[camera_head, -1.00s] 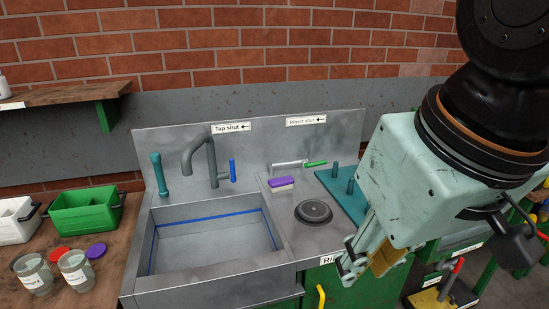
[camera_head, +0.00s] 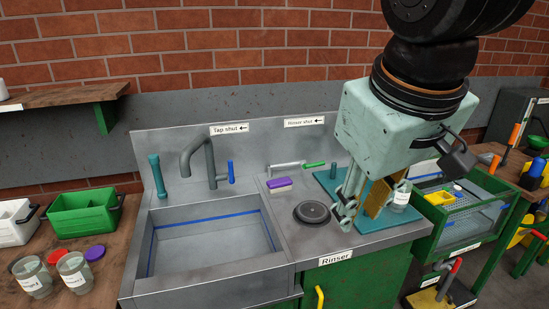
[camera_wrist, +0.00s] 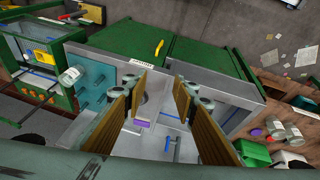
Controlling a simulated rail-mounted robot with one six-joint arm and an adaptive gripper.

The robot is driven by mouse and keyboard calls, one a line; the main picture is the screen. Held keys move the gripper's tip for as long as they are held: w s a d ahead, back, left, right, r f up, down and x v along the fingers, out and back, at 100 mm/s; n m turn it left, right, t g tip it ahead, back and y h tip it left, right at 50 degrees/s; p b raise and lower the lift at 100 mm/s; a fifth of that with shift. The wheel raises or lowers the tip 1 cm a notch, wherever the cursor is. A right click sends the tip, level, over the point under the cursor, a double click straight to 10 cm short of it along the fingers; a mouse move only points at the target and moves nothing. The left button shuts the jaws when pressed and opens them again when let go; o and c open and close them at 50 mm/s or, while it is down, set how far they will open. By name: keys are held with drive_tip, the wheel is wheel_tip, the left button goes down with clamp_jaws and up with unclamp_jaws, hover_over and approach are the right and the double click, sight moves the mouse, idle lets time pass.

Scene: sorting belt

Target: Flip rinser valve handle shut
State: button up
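The rinser valve handle (camera_head: 315,164) is a short green lever on the right end of a grey pipe (camera_head: 287,164) at the back of the counter. It points right. The label "Rinser shut" (camera_head: 304,122) above it has an arrow pointing left. My gripper (camera_head: 346,213) hangs over the counter, in front and to the right of the handle, clear of it. In the wrist view my gripper (camera_wrist: 158,92) has its fingers spread with nothing held between them. I cannot make out the green handle in the wrist view.
A round black rinser disc (camera_head: 312,213) and a purple sponge (camera_head: 279,183) lie left of my gripper. A teal peg board (camera_head: 330,182) with a jar (camera_head: 401,195) is behind and right. The sink tap (camera_head: 209,160), with its blue handle (camera_head: 231,172), stands further left.

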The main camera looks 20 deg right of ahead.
drive_tip(key=w+d+n+h+p, duration=0.1)
drive_tip(key=w+d+n, duration=0.3)
drive_tip(key=w, duration=0.8)
drive_tip(key=w+d+f+n+t+h, duration=0.1)
drive_tip(key=w+d, duration=0.5)
drive_tip(key=w, duration=0.7)
drive_tip(key=w+d+n+h+p, duration=0.1)
drive_tip(key=w+d+n, duration=0.25)
drive_tip(key=w, duration=0.85)
drive_tip(key=w+d+f+n, duration=0.2)
drive_tip(key=w+d+f, duration=0.15)
drive_tip(key=w, duration=0.35)
drive_tip(key=w+d+f+n, duration=0.1)
drive_tip(key=w+d+f, duration=0.1)
drive_tip(key=w+f, duration=0.35)
drive_tip(key=n+t+p, duration=0.2)
drive_tip(key=n, duration=0.2)
approach(319, 163)
drive_tip(key=w+r+v, duration=0.1)
drive_tip(key=v, duration=0.4)
drive_tip(key=shift+d+f, duration=0.15)
drive_tip(key=shift+f, duration=0.2)
drive_tip(key=shift+g, duration=0.3)
drive_tip(key=shift+b+x, duration=0.8)
drive_tip(key=shift+x, duration=6.05)
drive_tip(key=shift+c, duration=0.2)
